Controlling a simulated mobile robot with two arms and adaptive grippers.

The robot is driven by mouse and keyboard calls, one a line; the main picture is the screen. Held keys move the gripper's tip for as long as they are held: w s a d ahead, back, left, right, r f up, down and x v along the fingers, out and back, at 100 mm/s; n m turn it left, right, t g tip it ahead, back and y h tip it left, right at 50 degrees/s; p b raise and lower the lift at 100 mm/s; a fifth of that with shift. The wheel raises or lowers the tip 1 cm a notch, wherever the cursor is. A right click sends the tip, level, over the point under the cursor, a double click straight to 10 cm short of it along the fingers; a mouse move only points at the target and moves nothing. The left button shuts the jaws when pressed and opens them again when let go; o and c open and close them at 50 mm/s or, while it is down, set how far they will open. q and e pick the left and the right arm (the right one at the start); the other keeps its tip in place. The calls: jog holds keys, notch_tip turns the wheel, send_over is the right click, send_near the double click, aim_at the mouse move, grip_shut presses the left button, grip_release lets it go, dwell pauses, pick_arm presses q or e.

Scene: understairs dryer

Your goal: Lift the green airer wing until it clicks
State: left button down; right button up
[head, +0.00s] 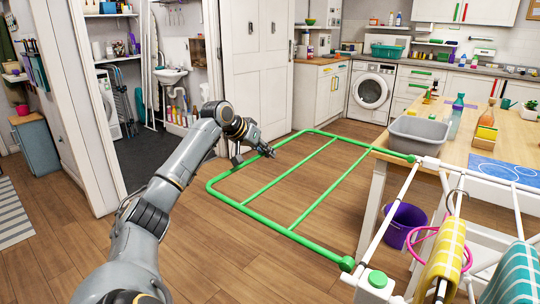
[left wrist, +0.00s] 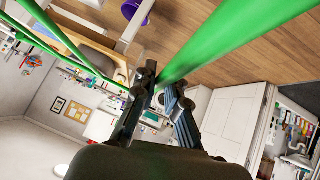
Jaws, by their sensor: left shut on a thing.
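The green airer wing (head: 303,214) is a rectangular tube frame with two inner bars. It reaches out to the left from the white airer frame (head: 391,222), joined at green end pieces, and looks roughly level above the wood floor; its exact angle is hard to tell. My left gripper (head: 268,153) is shut on the wing's far outer bar, opposite the joints. In the left wrist view, the green bar (left wrist: 222,37) runs in between the two dark fingers (left wrist: 160,92). My right gripper is out of view.
A yellow checked towel (head: 441,262) and a teal one (head: 514,275) hang on the airer. A wooden table (head: 400,143) with a grey tub (head: 417,134) stands behind it. A purple bucket (head: 402,226) is under the table. The floor left of the wing is free.

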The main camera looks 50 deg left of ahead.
pick_arm(q)
jog(key=shift+r, duration=0.95)
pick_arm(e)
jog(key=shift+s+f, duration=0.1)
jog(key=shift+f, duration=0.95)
pick_arm(q)
jog(key=c, duration=1.4)
grip_release()
jog(key=shift+o, duration=0.2)
jog(key=v, duration=1.2)
jog(key=shift+d, duration=0.2)
